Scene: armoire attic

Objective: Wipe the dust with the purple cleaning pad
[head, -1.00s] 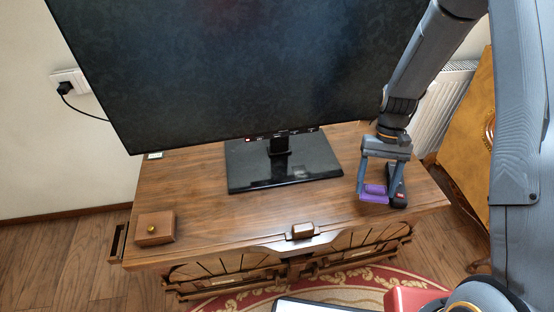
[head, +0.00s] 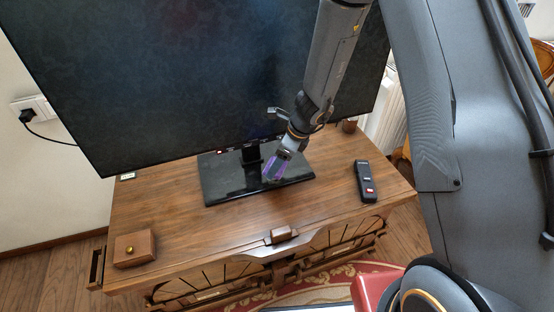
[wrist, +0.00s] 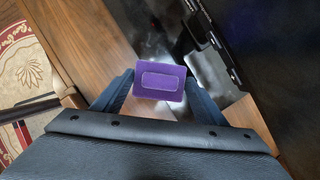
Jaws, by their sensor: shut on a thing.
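The purple cleaning pad (head: 275,166) is held by my gripper (head: 279,164) over the right part of the black TV stand base (head: 222,183). In the wrist view, the purple pad (wrist: 158,67) sits between the two fingers of my gripper (wrist: 158,86), which is shut on it. I cannot tell whether the pad touches the base. In the wrist view, pale whitish patches (wrist: 207,68) show on the dark base around the pad. I cannot tell dust from reflection there. The pad hides part of the surface beneath.
The large TV screen (head: 190,80) rises just behind my gripper. A black remote (head: 365,181) lies on the wooden cabinet (head: 200,232) at the right. A small wooden box (head: 134,248) with a yellow knob stands at the front left.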

